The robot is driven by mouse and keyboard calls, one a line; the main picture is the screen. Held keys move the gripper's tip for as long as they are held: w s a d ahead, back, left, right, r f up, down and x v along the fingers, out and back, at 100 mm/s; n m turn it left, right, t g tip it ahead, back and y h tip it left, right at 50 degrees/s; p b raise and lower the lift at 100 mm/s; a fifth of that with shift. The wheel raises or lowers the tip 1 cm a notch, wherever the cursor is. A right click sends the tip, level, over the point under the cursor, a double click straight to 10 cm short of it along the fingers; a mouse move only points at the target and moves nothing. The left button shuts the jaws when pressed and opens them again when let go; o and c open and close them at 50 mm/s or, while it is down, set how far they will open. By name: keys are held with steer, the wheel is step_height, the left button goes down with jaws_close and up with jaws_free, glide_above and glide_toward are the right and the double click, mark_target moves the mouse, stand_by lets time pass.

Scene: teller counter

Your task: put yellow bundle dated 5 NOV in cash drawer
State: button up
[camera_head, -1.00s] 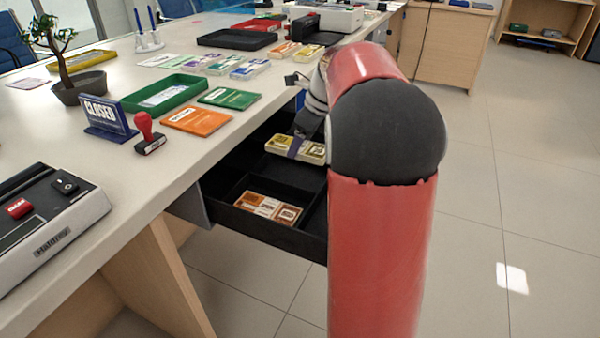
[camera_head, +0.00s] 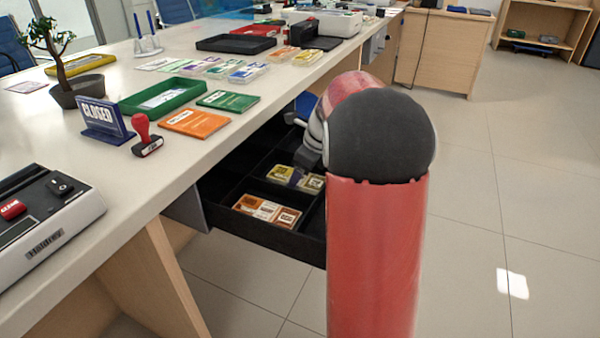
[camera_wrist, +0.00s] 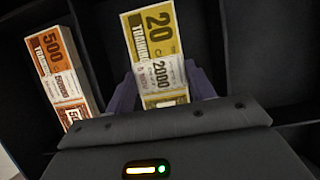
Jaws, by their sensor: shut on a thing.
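The yellow bundle (camera_head: 279,173) is down inside the open black cash drawer (camera_head: 255,228), in the compartment behind the front one. In the wrist view the bundle (camera_wrist: 152,38) shows "20" and a white paper band. My gripper (camera_wrist: 163,90) is shut across the bundle, with one finger on each long side. Whether the bundle touches the drawer floor is hard to tell.
On the counter above are an orange booklet (camera_head: 195,123), a green tray (camera_head: 165,96), a stamp (camera_head: 146,136) and several more bundles.

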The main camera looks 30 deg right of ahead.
steer(key=o, duration=1.1)
steer(key=p+v, duration=0.2)
steer(key=v, duration=1)
steer(key=s+a+r+n+h, duration=0.1)
steer(key=s+a+r+n, duration=0.1)
steer(key=s+a+n, duration=0.9)
steer(key=s+a+f+n+t+h, duration=0.1)
steer(key=s+a+f+n, duration=0.2)
steer(key=s+n, duration=0.3)
steer(key=s+a+f+n+t, duration=0.1)
steer(key=s+a+f+n, duration=0.2)
steer(key=s+n, duration=0.3)
steer(key=shift+a+n+h, duration=0.4)
steer(key=shift+a+n, duration=0.35)
steer(key=shift+n, duration=1.95)
steer(key=shift+f, duration=0.15)
